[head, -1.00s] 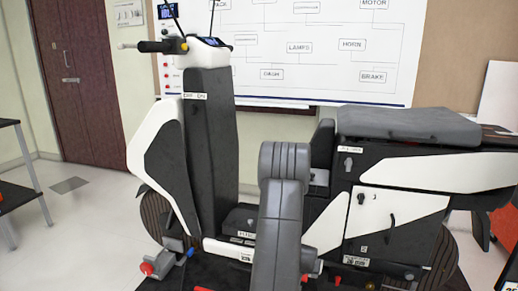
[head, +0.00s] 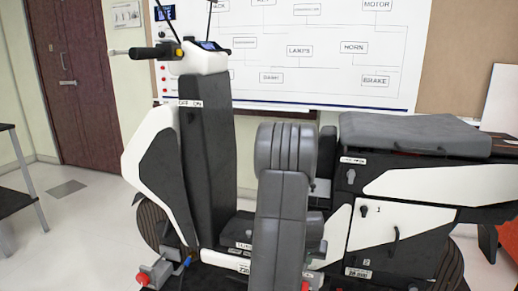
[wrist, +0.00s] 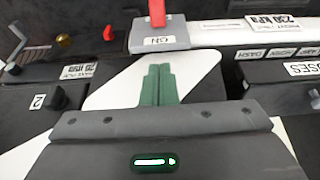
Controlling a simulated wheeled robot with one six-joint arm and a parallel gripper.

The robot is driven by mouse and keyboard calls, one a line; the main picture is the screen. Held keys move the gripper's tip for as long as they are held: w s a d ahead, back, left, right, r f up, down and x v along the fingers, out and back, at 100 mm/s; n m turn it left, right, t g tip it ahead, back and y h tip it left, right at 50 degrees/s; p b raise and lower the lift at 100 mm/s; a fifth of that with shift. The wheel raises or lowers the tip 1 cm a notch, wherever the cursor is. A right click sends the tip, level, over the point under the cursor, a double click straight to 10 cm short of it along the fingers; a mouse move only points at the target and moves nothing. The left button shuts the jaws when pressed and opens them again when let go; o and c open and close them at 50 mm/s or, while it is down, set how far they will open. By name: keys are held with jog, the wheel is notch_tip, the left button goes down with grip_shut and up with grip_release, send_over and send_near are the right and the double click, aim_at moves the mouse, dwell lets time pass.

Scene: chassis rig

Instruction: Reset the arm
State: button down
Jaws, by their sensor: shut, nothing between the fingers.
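My arm (head: 281,205) stands in the middle of the head view, in front of the scooter rig (head: 208,140). My gripper's fingers are hidden in that view. In the wrist view my gripper (wrist: 158,72) shows as two green fingers, shut together and empty. Beyond the fingertips is a red lever (wrist: 157,12) on a grey block (wrist: 159,36) with an upside-down label. The fingers show over a white panel (wrist: 190,68); I cannot tell whether they touch it.
A black knob (wrist: 62,97) and a small red part (wrist: 109,33) are left of the fingers. A fuses label (wrist: 301,68) is at the right. The seat (head: 412,133) is right of my arm. Open floor (head: 85,215) lies at the left.

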jog(key=p+v, duration=0.1)
jog(key=v, duration=0.4)
jog(key=shift+s+f, duration=0.1)
